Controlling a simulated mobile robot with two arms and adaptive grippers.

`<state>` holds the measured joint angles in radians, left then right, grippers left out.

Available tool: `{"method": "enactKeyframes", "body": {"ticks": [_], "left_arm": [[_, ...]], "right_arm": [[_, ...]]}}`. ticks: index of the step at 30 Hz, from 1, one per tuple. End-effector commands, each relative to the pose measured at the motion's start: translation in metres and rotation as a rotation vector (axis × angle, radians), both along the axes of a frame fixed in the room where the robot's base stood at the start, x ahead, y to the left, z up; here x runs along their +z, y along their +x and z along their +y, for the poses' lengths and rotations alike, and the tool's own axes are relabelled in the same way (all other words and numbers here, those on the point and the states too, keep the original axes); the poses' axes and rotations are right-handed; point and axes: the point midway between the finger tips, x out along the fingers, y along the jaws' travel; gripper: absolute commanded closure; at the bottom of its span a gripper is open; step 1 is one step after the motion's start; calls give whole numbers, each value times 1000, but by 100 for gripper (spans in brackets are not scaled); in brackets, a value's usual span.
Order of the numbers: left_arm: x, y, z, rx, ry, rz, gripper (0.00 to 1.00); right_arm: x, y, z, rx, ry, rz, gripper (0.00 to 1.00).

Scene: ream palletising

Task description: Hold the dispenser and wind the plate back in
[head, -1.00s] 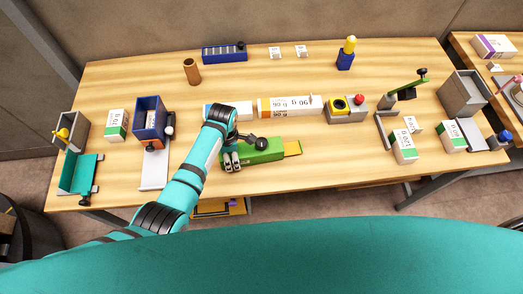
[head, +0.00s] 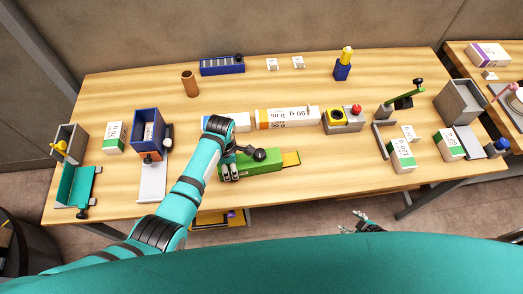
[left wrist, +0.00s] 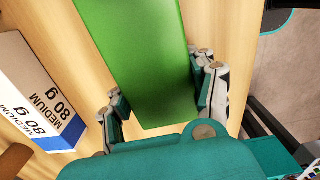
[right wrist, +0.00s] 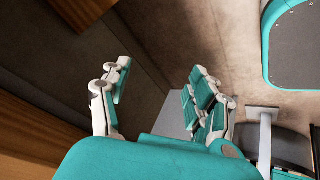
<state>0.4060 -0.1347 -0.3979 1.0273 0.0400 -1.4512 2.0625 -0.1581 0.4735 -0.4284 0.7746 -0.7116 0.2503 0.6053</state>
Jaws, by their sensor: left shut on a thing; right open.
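The green dispenser (head: 262,163) lies near the front edge of the table, with a dark crank knob (head: 260,154) on top. Its yellow plate (head: 291,158) sticks out of the right end. My left gripper (head: 229,171) is shut on the dispenser's left end. In the left wrist view the green body (left wrist: 150,70) sits between the fingers. My right gripper (head: 365,224) is at the lower edge of the head view, in front of the table and apart from the dispenser. In the right wrist view its fingers (right wrist: 160,82) are open and empty.
Behind the dispenser lie long ream packs (head: 287,117) and a grey box with a red button (head: 343,120). A blue bin stand (head: 148,128) is to the left. White-green packs (head: 402,155) and a grey stand (head: 461,100) are to the right. The table right of the plate is clear.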

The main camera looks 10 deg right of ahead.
Motion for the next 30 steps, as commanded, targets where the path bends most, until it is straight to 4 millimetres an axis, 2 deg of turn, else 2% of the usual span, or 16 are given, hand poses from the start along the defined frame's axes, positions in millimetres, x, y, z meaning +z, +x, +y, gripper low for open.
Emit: {"method": "enactKeyframes", "body": {"ticks": [1, 5, 8, 12, 17, 21, 23, 24, 26, 29, 30], "left_arm": [[0, 0, 0, 0, 1, 1, 82], [0, 0, 0, 0, 1, 1, 82], [-1, -1, 0, 0, 2, 1, 82], [-1, -1, 0, 0, 2, 1, 82], [-1, -1, 0, 0, 1, 1, 82], [-1, 0, 0, 0, 2, 1, 82], [-1, -1, 1, 0, 2, 1, 82], [-1, -1, 1, 0, 2, 1, 82], [-1, -1, 1, 0, 2, 1, 82], [-1, -1, 0, 0, 2, 1, 82], [-1, -1, 0, 0, 1, 1, 82]], "right_arm": [[15, 13, -13, 94, -2, -11, 39], [43, 20, -35, 323, 7, 53, 39], [61, 7, -66, 471, -18, 178, 39], [92, -13, -117, 609, -97, 413, 39], [133, 3, -133, 627, -201, 623, 39], [170, 16, -159, 558, -354, 762, 39], [185, 25, -165, 515, -420, 794, 39], [193, 38, -156, 492, -445, 791, 39], [198, 66, -116, 481, -423, 740, 39], [207, 102, -52, 486, -351, 656, 39], [214, 117, -24, 491, -321, 619, 39]]}}
